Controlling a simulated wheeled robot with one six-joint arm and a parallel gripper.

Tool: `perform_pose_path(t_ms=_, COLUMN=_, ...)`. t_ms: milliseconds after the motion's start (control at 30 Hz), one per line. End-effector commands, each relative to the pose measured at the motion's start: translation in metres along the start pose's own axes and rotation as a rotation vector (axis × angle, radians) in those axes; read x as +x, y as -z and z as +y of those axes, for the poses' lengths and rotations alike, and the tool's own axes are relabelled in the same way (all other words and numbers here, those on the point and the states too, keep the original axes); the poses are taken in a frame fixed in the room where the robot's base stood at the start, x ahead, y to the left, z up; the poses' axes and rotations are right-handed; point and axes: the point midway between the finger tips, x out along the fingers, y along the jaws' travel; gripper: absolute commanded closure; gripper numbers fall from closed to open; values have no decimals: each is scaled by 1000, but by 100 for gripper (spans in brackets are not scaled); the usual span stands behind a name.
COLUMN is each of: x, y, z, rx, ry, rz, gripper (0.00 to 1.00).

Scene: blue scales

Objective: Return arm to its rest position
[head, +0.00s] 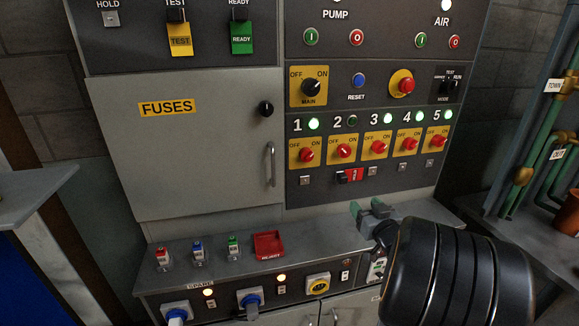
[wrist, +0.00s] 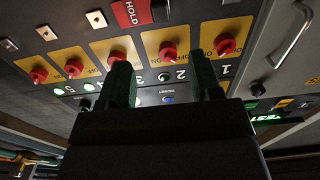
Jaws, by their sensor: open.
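My gripper (head: 366,207) shows in the head view in front of the console, over its ledge and below the row of red rotary switches. My black arm fills the lower right there. In the wrist view, where the panel appears upside down, my two dark green fingers (wrist: 162,84) are apart with nothing held between them. Beyond them is the panel with its red switches, such as switch 1 (head: 306,155) and switch 2 (head: 344,151). A red HOLD tag (head: 352,175) is on the panel below the switches and also shows in the wrist view (wrist: 132,14).
The grey ledge carries a red tray (head: 268,245) and several small coloured fuses, one blue (head: 197,250). The FUSES door (head: 205,150) is closed. Green pipes (head: 535,145) stand at the right. A grey shelf (head: 35,190) juts in at the left.

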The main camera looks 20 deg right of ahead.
Motion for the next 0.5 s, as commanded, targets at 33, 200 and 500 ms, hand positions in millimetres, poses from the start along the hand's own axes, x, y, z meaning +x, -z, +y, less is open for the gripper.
perform_pose_path(t_ms=33, x=0, y=0, z=0, rx=0, ry=0, rz=0, gripper=41)
perform_pose_path(t_ms=200, x=0, y=-10, z=7, rx=-37, ry=-38, rz=-55, gripper=41)
perform_pose_path(t_ms=500, x=-42, y=-72, z=54, rx=-60, ry=-409, rz=-557, gripper=41)
